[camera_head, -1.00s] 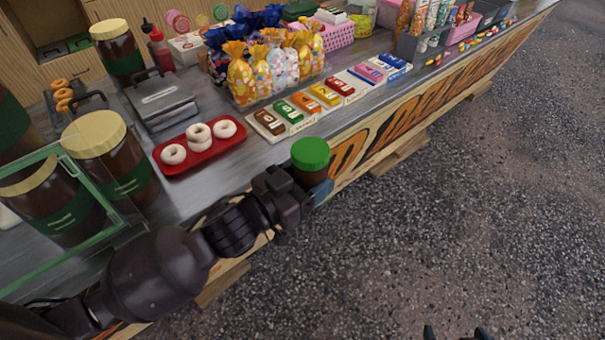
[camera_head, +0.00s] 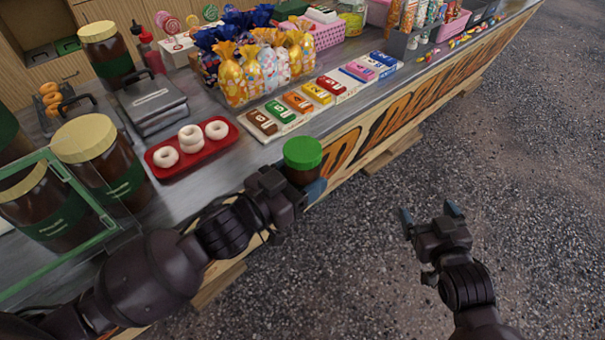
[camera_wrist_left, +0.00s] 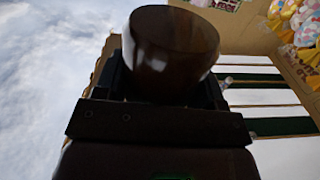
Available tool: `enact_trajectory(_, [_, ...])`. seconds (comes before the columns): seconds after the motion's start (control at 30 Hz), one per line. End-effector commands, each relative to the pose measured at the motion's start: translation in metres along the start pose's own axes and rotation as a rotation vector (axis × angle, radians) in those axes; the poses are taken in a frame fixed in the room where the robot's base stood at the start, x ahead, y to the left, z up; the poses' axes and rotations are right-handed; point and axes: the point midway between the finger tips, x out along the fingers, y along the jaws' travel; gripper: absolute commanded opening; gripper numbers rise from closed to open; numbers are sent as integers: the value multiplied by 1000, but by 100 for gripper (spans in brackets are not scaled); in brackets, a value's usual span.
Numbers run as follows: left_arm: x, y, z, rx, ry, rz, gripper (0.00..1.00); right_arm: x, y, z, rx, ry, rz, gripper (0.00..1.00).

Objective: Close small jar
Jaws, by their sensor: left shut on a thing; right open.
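A small jar with a green lid (camera_head: 303,153) and a dark brown body is held at the counter's front edge. My left gripper (camera_head: 306,186) is shut on the jar's body, with the jar roughly upright. In the left wrist view the jar's brown body (camera_wrist_left: 172,45) sits between the fingers, seen from below. The green lid is on top of the jar; I cannot tell whether it is screwed tight. My right gripper (camera_head: 431,214) is open and empty, to the right of the jar and out over the ground.
A red tray (camera_head: 158,168) of white donuts and a row of coloured bars lie on the counter (camera_head: 240,155) behind the jar. Several large brown jars stand at the left beside a green-framed glass case (camera_head: 75,188).

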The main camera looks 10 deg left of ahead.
Motion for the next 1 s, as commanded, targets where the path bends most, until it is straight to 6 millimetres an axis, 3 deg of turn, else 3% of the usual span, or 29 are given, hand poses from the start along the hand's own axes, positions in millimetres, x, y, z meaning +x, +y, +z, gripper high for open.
enact_trajectory(0.03, [0, 0, -1, 1, 3, 1, 0, 12, -5, -20, -12, 40, -19, 88])
enact_trajectory(0.2, [0, 0, -2, 1, 3, 1, 0, 41, -25, -78, -41, 151, -87, 88])
enact_trajectory(0.5, [0, 0, -1, 1, 3, 1, 0, 74, -71, -179, -89, 311, -232, 88])
enact_trajectory(0.7, [0, 0, -1, 1, 3, 1, 0, 84, -106, -239, -138, 385, -338, 88])
enact_trajectory(1.0, [0, 0, -1, 1, 3, 1, 0, 84, -162, -316, -251, 453, -499, 88])
